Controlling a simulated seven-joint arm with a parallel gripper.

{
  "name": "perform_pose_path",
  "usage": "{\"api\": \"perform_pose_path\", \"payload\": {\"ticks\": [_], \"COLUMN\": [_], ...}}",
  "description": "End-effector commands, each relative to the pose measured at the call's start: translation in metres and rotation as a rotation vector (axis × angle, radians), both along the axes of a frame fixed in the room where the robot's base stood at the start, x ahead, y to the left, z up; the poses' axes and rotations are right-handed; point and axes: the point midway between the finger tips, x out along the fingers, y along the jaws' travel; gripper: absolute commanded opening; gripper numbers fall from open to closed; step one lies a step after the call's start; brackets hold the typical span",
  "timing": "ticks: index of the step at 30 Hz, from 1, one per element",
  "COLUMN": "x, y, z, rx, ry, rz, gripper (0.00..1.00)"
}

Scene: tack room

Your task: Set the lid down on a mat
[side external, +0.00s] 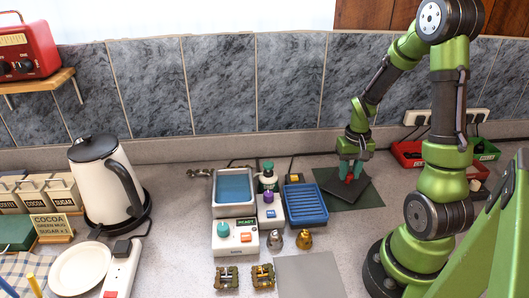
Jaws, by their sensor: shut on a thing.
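My gripper (350,177) points down at the back right of the counter. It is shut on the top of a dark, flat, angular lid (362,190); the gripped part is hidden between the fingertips. The lid is over a dark green mat (374,202) and turned relative to it, covering much of its middle. I cannot tell whether the lid touches the mat or is slightly above it. A plain grey mat (310,275) lies bare at the front, right of centre.
A blue ribbed tray (306,204) stands left of the green mat. Left of it are a device with a blue basin (234,188) and small metal parts. A red bin (407,153) and green bin (485,150) are at the back right. A kettle (103,182) stands left.

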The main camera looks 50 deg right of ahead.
Motion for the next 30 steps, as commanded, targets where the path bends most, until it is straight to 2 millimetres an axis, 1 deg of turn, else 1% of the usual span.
{"api": "perform_pose_path", "payload": {"ticks": [8,9,14,23,26,29,30], "x": [0.0,0.0,0.0,0.0,0.001,0.001,0.001], "y": [0.0,0.0,0.0,0.0,0.0,-0.001,-0.001], "z": [-0.002,-0.003,-0.003,-0.001,0.007,0.023,0.032], "rx": [0.001,0.001,0.001,-0.001,-0.002,-0.005,-0.005], "ry": [0.001,0.001,0.001,-0.001,-0.002,-0.004,-0.005], "rz": [0.0,0.0,0.0,0.0,0.0,0.002,0.0], "gripper": [0.0,0.32,0.56,0.56,0.56,0.56,0.56]}}
